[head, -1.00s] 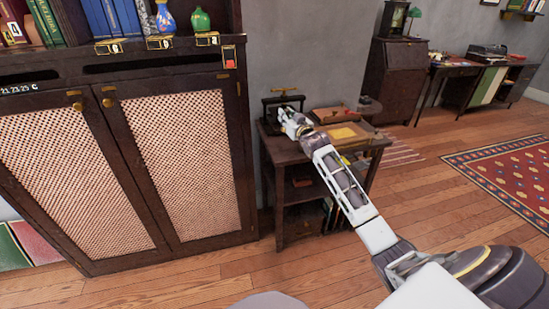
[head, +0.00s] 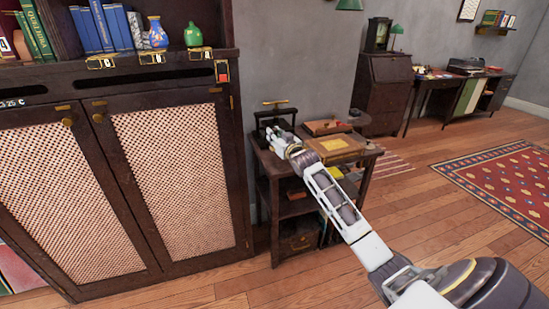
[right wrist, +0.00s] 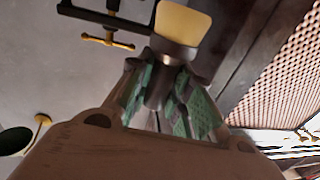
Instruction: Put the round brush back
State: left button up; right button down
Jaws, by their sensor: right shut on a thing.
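My right gripper (head: 280,138) is over the back left part of the small dark side table (head: 290,208), close to the black press with a brass handle (head: 276,108). In the right wrist view its green-padded fingers (right wrist: 168,92) are shut on the round brush (right wrist: 184,28), which shows a pale yellow end and a dark collar. The fingers hide the brush's other end, and the brush cannot be made out in the head view. I cannot tell whether it touches anything. My left gripper is not in view.
A yellow-topped box (head: 334,145) and a wooden tray (head: 325,127) lie on the table, right of my gripper. A tall dark cabinet (head: 170,185) with woven doors stands close on the left. Open wooden floor (head: 430,200) lies to the right.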

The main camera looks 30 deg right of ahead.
notch_tip(320, 180, down, 4)
jog(key=shift+r+b, duration=0.15)
jog(key=shift+b, duration=0.35)
jog(key=shift+f, duration=0.3)
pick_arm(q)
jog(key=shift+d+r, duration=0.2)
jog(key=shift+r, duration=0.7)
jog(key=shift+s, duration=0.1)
pick_arm(e)
jog(key=shift+f, duration=0.35)
notch_tip(320, 180, down, 3)
jog(key=shift+r+b, duration=0.2)
jog(key=shift+b, duration=0.4)
jog(key=shift+f, duration=0.2)
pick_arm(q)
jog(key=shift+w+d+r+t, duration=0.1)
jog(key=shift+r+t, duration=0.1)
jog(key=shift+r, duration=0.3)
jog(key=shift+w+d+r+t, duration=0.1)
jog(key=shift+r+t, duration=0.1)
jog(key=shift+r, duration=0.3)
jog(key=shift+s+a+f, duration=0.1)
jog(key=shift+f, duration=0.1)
